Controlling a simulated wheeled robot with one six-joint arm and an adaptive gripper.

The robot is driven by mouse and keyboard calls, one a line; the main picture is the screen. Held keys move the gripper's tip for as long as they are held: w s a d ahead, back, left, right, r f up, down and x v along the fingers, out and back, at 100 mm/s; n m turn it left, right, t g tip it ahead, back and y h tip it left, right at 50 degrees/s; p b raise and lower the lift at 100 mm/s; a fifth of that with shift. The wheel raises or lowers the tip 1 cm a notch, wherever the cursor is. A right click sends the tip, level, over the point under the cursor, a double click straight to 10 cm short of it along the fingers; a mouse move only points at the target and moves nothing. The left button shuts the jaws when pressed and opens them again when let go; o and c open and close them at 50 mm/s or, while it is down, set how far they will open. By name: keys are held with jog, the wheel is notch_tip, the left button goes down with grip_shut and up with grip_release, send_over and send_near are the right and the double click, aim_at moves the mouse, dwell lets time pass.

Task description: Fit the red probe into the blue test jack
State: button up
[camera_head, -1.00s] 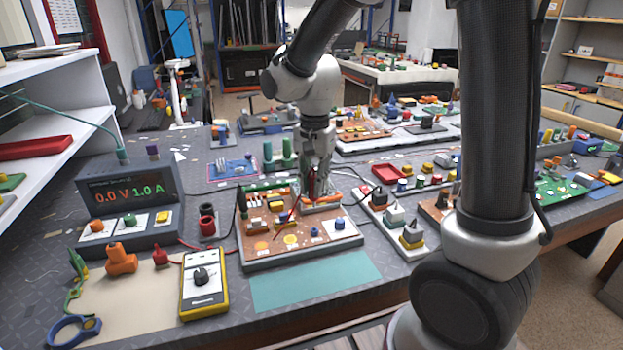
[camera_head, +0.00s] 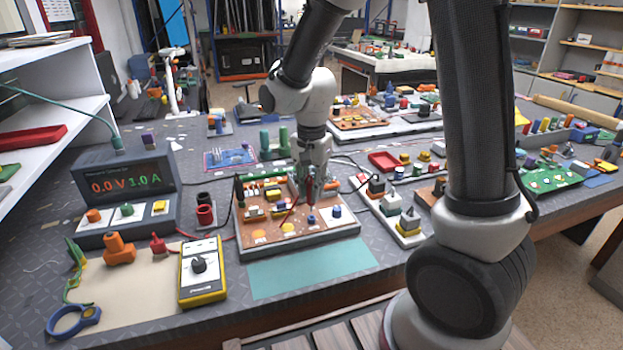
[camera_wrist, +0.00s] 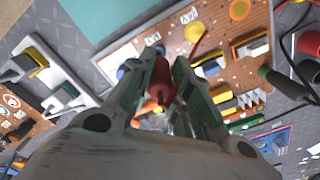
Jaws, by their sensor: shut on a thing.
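My gripper (camera_head: 309,184) is shut on the red probe (camera_head: 309,192), held upright over the right half of the brown circuit board (camera_head: 262,247). A red lead trails from it to the left. In the wrist view the red probe (camera_wrist: 160,78) sits between the two fingers (camera_wrist: 162,95). A small blue jack (camera_head: 311,219) stands on the board just in front of and below the probe; the probe's tip looks apart from it, but the exact gap is unclear. A second blue piece (camera_head: 337,211) sits on a white plate to its right.
A yellow multimeter (camera_head: 203,272) lies left of the board, and a power supply (camera_head: 127,196) stands behind it. Switch blocks (camera_head: 407,222) stand close on the right. A teal mat (camera_head: 312,269) in front of the board is clear.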

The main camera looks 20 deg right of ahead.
jog(key=shift+f, duration=0.4)
jog(key=shift+f, duration=1.4)
dwell(1.0)
jog(key=o, duration=0.9)
notch_tip(320, 180, up, 12)
jog(key=shift+f, duration=0.1)
